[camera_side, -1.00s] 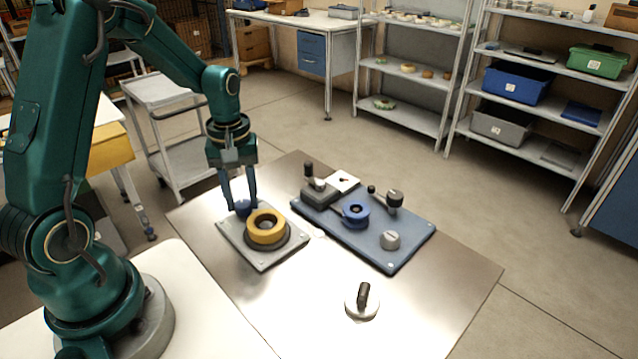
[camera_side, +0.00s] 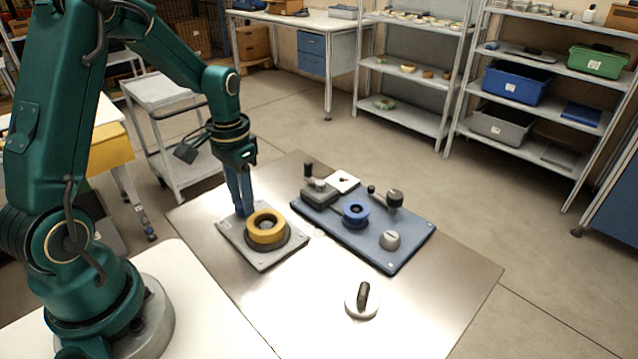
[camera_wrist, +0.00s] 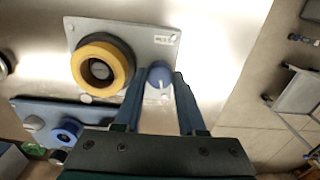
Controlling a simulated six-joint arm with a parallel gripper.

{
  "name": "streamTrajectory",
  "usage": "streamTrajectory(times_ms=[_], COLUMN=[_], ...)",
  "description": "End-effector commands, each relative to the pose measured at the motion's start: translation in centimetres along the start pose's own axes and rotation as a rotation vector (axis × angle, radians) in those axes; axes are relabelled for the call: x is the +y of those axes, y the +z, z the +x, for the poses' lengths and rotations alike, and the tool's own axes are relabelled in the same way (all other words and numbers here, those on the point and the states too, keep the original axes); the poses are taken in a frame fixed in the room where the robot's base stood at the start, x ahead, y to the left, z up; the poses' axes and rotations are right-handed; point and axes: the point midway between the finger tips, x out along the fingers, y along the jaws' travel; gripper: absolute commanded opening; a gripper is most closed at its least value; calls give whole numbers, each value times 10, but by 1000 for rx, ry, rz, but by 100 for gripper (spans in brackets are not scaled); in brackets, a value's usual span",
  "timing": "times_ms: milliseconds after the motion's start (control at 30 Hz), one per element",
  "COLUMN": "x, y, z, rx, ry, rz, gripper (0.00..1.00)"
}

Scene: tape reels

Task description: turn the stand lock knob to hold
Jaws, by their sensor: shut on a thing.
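The grey tape stand (camera_side: 262,262) sits on the metal table with a yellow tape reel (camera_side: 266,225) on its round hub. The blue lock knob (camera_wrist: 160,72) is at one corner of the stand, with a pale pointer line on its top. My gripper (camera_side: 241,211) reaches down to this corner; its fingers hide the knob in the side view. In the wrist view my gripper (camera_wrist: 160,78) has one finger on each side of the knob, shut on it. The small labels on the stand are too blurred to read.
A blue board (camera_side: 405,248) beside the stand carries a blue reel (camera_side: 355,213), knobs and a grey block. A white disc with a black handle (camera_side: 362,299) stands at the table's front. The table between them is clear.

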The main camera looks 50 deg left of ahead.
Motion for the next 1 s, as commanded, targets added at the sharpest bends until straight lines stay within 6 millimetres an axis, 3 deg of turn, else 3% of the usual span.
streamTrajectory(times_ms=[433,1000], x=[0,0], y=[-1,0], z=[-1,-1], rx=[2,2], ry=[-1,-2], rz=[259,311], gripper=[0,0])
